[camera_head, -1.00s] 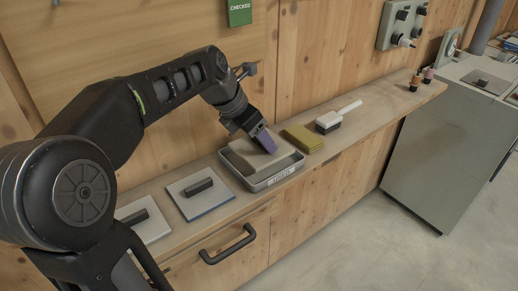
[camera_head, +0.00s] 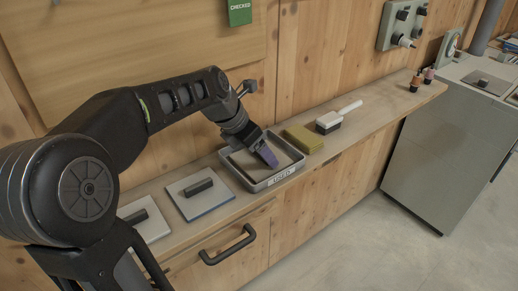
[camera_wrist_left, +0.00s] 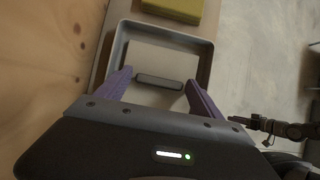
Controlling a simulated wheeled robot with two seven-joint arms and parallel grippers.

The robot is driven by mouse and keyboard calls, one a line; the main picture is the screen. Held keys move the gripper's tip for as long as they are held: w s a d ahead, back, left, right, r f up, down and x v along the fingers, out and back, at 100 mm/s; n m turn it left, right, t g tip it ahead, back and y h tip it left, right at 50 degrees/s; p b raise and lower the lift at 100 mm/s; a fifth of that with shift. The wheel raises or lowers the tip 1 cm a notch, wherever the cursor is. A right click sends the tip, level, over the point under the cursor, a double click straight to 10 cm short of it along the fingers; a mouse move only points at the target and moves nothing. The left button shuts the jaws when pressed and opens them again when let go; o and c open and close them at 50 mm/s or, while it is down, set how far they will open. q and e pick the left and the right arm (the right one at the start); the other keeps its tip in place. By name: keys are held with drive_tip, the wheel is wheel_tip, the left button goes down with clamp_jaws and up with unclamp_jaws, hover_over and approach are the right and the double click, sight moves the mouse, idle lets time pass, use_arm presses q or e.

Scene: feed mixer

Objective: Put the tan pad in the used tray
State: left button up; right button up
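The tan pad (camera_head: 285,153) is a pale flat block with a dark handle (camera_wrist_left: 160,82) on top. It lies low inside the used tray (camera_head: 284,175), a grey metal tray labelled USED. Its pale surface also shows in the left wrist view (camera_wrist_left: 160,60), within the tray rim (camera_wrist_left: 206,62). My left gripper (camera_head: 270,162) points down over the pad, and its purple fingers stand at the two ends of the handle. The fingers hide part of the pad, so whether it rests on the tray floor is hard to see.
A yellow-olive pad (camera_head: 302,138) lies close right of the tray, with a white-handled brush (camera_head: 336,118) beyond it. Two plates with dark handles (camera_head: 200,193) (camera_head: 143,222) lie left of the tray. The wooden wall stands close behind the narrow shelf.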

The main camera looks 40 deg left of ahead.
use_arm(q)
drive_tip(key=shift+o, duration=0.7)
drive_tip(key=shift+r, duration=0.2)
drive_tip(key=v, duration=1.2)
drive_tip(key=shift+p, duration=0.3)
